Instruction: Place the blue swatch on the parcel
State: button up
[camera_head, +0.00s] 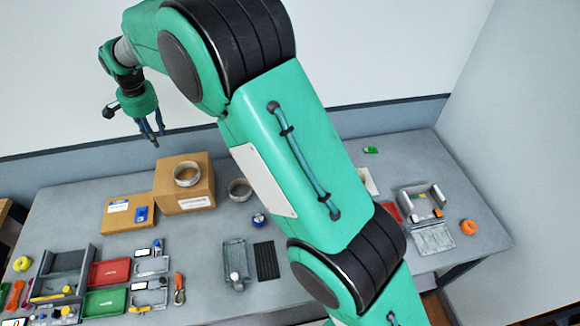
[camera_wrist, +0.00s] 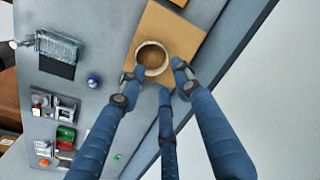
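The blue swatch (camera_head: 142,214) lies on the right part of the smaller, flatter cardboard parcel (camera_head: 117,220), which has a white label near its back left. My gripper (camera_head: 155,132) hangs well above the back of the table, over the boxes. In the wrist view my gripper (camera_wrist: 156,78) has its fingers spread with nothing held between them. A tape roll is seen below, through the gap.
A larger box (camera_head: 183,203) bears a tape roll (camera_head: 187,174). Another roll (camera_head: 239,190) lies right of it. A grey tray (camera_head: 235,262) and black mat (camera_head: 266,261) stand in front. Trays and tools crowd the left. My arm hides part of the table's right half. A wall runs behind.

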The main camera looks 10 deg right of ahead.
jog(key=s+d+r+n+t, duration=0.1)
jog(key=s+d+r, duration=0.5)
jog(key=d, duration=0.4)
jog(key=s+d+r, duration=0.3)
jog(key=d+r, duration=0.5)
jog(key=d, duration=0.2)
jog(key=s+d+r+n+t, duration=0.1)
jog(key=s+d+r, duration=0.5)
jog(key=d, duration=0.5)
jog(key=s+d+f+n+t, duration=0.1)
jog(key=s+d, duration=0.8)
jog(key=s, duration=0.4)
jog(key=s+d+f+n+t, duration=0.1)
jog(key=s+d, duration=0.8)
jog(key=s, duration=0.5)
jog(key=shift+d+f+h, duration=0.15)
jog(key=shift+h, duration=0.25)
notch_tip(320, 180, down, 14)
jog(key=b, duration=1.3)
jog(key=shift+r, duration=0.25)
